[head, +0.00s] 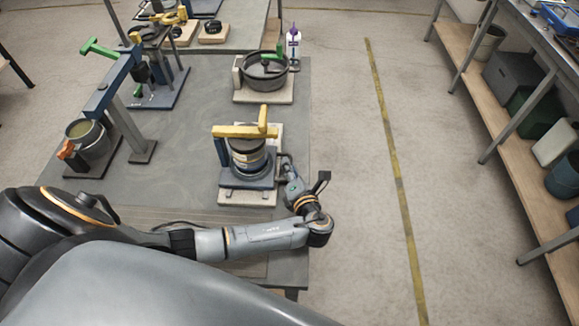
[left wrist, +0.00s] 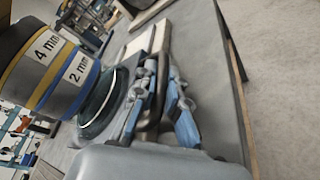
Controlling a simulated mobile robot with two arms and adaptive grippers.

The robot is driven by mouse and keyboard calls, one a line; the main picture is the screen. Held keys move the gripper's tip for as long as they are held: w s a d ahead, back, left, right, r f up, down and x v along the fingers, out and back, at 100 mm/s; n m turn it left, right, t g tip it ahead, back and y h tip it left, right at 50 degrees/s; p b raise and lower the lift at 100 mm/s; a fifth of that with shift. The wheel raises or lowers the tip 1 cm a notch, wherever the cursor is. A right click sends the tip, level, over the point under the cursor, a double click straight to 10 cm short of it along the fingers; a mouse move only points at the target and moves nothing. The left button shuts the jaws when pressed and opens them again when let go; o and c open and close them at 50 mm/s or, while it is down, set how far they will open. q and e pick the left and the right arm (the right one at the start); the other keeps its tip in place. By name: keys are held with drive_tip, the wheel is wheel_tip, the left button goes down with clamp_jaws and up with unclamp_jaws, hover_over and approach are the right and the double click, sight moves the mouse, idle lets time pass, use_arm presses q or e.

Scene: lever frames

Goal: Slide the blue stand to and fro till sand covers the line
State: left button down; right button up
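The blue stand (head: 228,179) is on a pale base board (head: 247,198) near the table's front right edge. It carries a stack of round sieves (head: 248,157), with a yellow bar (head: 240,131) across the top. In the left wrist view, rings of the stack (left wrist: 50,65) read "4 mm" and "2 mm". My left gripper (head: 287,163) is at the stand's right side. In the left wrist view, its fingers (left wrist: 162,82) lie close on both sides of a dark handle (left wrist: 166,48) and appear shut on it. Sand and a line are not discernible. My right gripper is out of view.
A dark pan (head: 264,75) on a pale board and a white bottle (head: 293,47) stand behind the stack. A blue lever frame (head: 110,85) and a bucket (head: 88,138) stand left. The grey tabletop (head: 180,150) between is clear.

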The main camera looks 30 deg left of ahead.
use_arm(q)
drive_tip(key=shift+w, duration=0.1)
drive_tip(key=w+a, duration=0.1)
drive_tip(key=w, duration=0.1)
drive_tip(key=w+a, duration=0.1)
drive_tip(key=w, duration=0.1)
drive_tip(key=w+a, duration=0.1)
drive_tip(key=w, duration=0.2)
drive_tip(key=shift+a, duration=0.25)
drive_tip(key=shift+w+a, duration=0.1)
drive_tip(key=shift+w, duration=0.1)
drive_tip(key=shift+r, duration=0.15)
drive_tip(key=c, duration=1.4)
unclamp_jaws()
drive_tip(key=shift+w, duration=0.1)
drive_tip(key=v, duration=1.2)
drive_tip(key=shift+f, duration=0.25)
